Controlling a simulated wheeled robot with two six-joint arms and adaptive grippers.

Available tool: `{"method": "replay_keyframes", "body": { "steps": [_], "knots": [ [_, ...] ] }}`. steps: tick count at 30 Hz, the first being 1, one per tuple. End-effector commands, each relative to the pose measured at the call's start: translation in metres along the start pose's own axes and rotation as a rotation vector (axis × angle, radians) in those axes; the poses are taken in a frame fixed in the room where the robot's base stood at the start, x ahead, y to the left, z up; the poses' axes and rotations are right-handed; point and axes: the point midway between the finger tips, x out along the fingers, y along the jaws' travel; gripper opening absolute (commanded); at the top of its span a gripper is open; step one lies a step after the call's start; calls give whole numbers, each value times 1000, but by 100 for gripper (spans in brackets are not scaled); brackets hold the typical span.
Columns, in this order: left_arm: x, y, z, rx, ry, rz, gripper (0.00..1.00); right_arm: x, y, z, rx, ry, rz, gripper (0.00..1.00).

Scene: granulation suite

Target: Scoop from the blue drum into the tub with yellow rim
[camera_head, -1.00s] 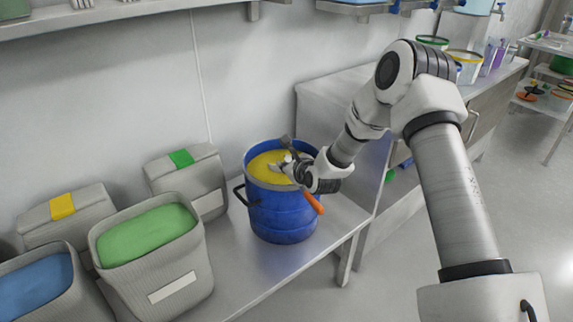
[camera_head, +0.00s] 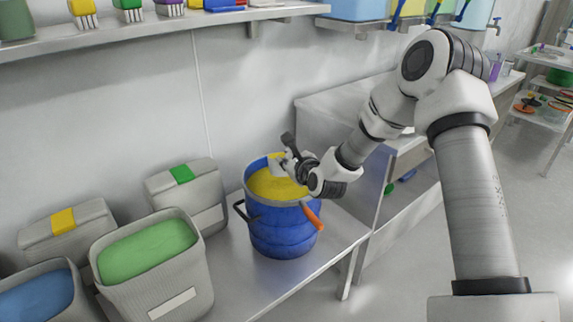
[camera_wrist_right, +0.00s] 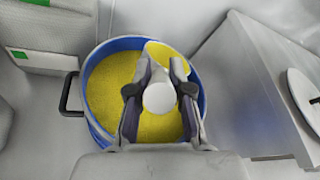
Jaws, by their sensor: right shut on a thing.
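The blue drum (camera_head: 283,232) stands on the steel bench, open and filled with yellow powder (camera_head: 272,186). My right gripper (camera_head: 296,165) is over the drum's mouth, shut on a scoop (camera_head: 279,164). In the right wrist view the scoop's round white handle end (camera_wrist_right: 160,98) sits between the fingers (camera_wrist_right: 156,90). Beyond it a rounded patch of yellow, seemingly the scoop's load (camera_wrist_right: 168,54), overlaps the drum's far rim. The drum (camera_wrist_right: 91,118) surrounds this view. The tub with yellow rim cannot be made out in the head view now. My left gripper is out of view.
Bins of green powder (camera_head: 148,250) and blue powder (camera_head: 35,300) stand left of the drum. A lidded bin with a green label (camera_head: 188,190) is close beside it. An orange handle (camera_head: 312,215) shows at the drum's right side. A wall shelf (camera_head: 180,32) runs above.

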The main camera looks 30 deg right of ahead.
Motion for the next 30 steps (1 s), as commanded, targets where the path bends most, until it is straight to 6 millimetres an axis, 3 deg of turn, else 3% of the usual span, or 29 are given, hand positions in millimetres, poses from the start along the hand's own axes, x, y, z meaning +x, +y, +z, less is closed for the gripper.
{"method": "replay_keyframes", "body": {
  "steps": [2, 3, 15, 30],
  "knots": [
    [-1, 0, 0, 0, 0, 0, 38, -3, -3, 7, -3, -13, -8, 0],
    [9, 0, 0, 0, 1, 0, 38, -3, -1, 2, -8, -26, -16, 0],
    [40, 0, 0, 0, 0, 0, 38, -17, -3, 14, -46, -144, -84, 0],
    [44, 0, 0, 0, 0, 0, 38, -22, -5, 20, -55, -171, -101, 0]
  ]
}}
